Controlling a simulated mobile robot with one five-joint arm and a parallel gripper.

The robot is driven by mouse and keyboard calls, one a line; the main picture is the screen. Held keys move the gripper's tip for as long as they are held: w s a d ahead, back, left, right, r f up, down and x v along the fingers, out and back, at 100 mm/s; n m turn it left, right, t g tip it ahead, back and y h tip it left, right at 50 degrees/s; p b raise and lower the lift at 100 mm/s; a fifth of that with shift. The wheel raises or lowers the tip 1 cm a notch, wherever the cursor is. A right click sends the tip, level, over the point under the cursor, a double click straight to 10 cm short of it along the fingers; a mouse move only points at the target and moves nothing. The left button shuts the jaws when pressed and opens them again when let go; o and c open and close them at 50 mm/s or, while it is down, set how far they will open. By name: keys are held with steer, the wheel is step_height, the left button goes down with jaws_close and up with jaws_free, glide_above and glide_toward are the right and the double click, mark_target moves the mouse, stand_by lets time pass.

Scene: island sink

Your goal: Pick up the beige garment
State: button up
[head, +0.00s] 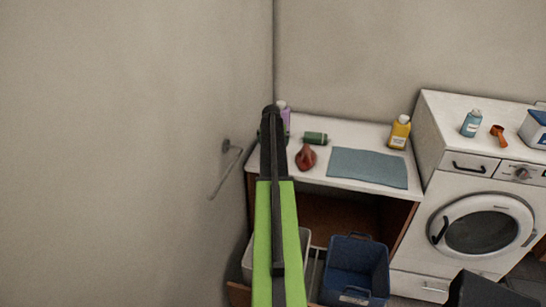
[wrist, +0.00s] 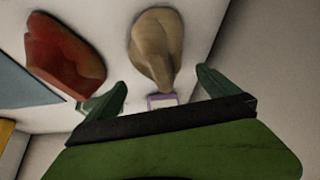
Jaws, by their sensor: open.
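The beige garment (wrist: 156,48) is a small crumpled lump on the white countertop in the wrist view. In the head view I cannot see it; my own arm covers that part of the counter. My gripper (wrist: 162,82) is open, with its two dark green fingers spread apart. The garment lies just beyond the fingertips, roughly in line with the gap between them. Nothing is held. In the head view my gripper (head: 271,125) is over the left end of the counter, close to the wall.
A red crumpled garment (head: 305,157) lies beside it, also in the wrist view (wrist: 64,60). The counter holds a green roll (head: 315,138), purple bottle (head: 285,116), blue mat (head: 367,168) and yellow bottle (head: 399,133). A blue basket (head: 355,268) stands below; a washing machine (head: 478,225) is right.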

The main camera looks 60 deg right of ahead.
steer(key=b+x, duration=0.4)
steer(key=x, duration=0.1)
steer(key=shift+s+a+f+b, duration=0.1)
steer(key=shift+s+f+b, duration=0.1)
steer(key=shift+f+b, duration=0.1)
steer(key=shift+r, duration=0.2)
steer(key=shift+c, duration=0.3)
steer(key=c, duration=1.4)
